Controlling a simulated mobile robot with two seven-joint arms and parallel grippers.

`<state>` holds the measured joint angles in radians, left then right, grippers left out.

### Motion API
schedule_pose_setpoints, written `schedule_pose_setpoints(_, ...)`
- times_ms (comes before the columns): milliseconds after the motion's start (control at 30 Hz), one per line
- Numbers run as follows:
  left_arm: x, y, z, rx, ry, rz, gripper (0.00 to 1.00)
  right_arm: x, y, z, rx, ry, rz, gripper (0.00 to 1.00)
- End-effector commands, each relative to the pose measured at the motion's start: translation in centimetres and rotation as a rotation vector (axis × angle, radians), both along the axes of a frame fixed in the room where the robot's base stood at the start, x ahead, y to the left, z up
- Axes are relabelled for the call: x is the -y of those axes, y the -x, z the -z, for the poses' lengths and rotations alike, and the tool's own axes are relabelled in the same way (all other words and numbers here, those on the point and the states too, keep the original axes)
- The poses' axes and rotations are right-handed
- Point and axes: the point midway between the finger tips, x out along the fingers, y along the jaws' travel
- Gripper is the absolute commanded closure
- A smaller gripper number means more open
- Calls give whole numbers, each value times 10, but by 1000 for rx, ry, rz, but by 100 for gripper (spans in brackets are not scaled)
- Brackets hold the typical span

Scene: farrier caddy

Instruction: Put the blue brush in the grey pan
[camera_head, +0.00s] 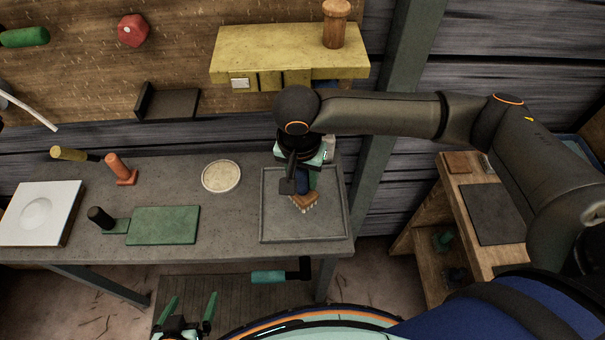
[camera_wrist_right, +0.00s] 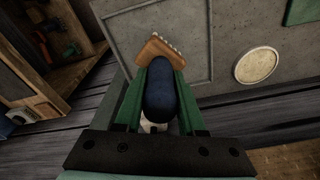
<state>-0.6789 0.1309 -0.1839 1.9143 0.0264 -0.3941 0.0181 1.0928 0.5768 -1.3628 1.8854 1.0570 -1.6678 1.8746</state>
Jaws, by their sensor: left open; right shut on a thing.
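The blue brush (camera_head: 304,188) has a dark blue handle and a tan head with pale bristles. My right gripper (camera_head: 302,176) is shut on its handle and holds it over the grey pan (camera_head: 332,233). In the right wrist view the blue handle (camera_wrist_right: 160,92) sits between the green fingers, with the tan head beyond the tips. I cannot tell whether the bristles touch the pan floor. The grey pan is a shallow square tray at the right end of the grey table. My left gripper (camera_head: 187,312) is open and empty at the bottom, in front of the table.
On the table (camera_head: 225,222) are a round pale dish (camera_head: 221,176), a green plate (camera_head: 165,225), a white block (camera_head: 40,214) and several handled tools. A yellow shelf (camera_head: 280,52) is on the wall behind. A wooden bench (camera_head: 456,203) stands at right.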

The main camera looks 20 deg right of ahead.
Motion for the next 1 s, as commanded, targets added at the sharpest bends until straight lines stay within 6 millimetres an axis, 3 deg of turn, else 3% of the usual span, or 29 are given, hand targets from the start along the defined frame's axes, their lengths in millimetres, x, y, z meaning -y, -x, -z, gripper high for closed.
schedule_pose_setpoints(500,0,0,4,0,0,0,0,0,0,50,-1,-1,1,100)
schedule_pose_setpoints(1000,0,0,4,0,0,0,0,0,0,56,-1,-1,0,100)
